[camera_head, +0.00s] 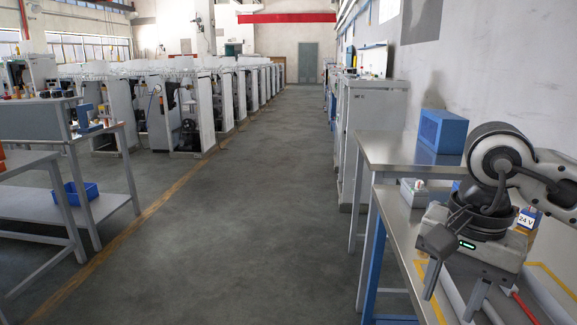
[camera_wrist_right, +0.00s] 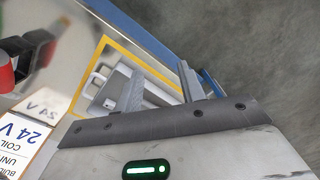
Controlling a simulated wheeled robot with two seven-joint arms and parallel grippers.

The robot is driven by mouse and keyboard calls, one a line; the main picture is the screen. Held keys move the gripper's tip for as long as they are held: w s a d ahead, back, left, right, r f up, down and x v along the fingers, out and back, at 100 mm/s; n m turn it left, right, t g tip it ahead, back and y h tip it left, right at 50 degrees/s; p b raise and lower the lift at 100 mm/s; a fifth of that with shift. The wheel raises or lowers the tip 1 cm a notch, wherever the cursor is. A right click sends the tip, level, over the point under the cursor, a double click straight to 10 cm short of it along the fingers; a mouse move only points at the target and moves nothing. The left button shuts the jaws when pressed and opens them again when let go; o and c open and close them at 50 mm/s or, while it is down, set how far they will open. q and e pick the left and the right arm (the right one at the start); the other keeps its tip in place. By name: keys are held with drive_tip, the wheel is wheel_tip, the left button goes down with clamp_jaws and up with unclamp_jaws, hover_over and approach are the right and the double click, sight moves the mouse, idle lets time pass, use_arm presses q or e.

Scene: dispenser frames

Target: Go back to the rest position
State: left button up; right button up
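My right gripper (camera_head: 449,304) hangs over the metal workbench (camera_head: 404,218) at the right of the head view, pointing down. In the right wrist view its two fingers (camera_wrist_right: 160,88) are apart, with nothing held between them. Beyond the fingers, a grey-white frame-like part (camera_wrist_right: 112,85) lies inside a yellow taped outline on the bench. It looks below the fingers and apart from them, though they hide part of it. My left gripper is not in view.
A white box marked 24 V (camera_wrist_right: 25,135) and a red-and-black item (camera_wrist_right: 28,55) are close to the right gripper. A blue box (camera_head: 442,131) stands farther back on a bench. The grey floor aisle (camera_head: 270,200) is clear.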

drive_tip(key=a+n, duration=0.1)
drive_tip(key=n, duration=0.2)
drive_tip(key=a+r+n, duration=0.1)
drive_tip(key=n, duration=0.1)
drive_tip(key=shift+w+a, duration=0.15)
drive_tip(key=shift+a, duration=0.2)
drive_tip(key=shift+a, duration=0.1)
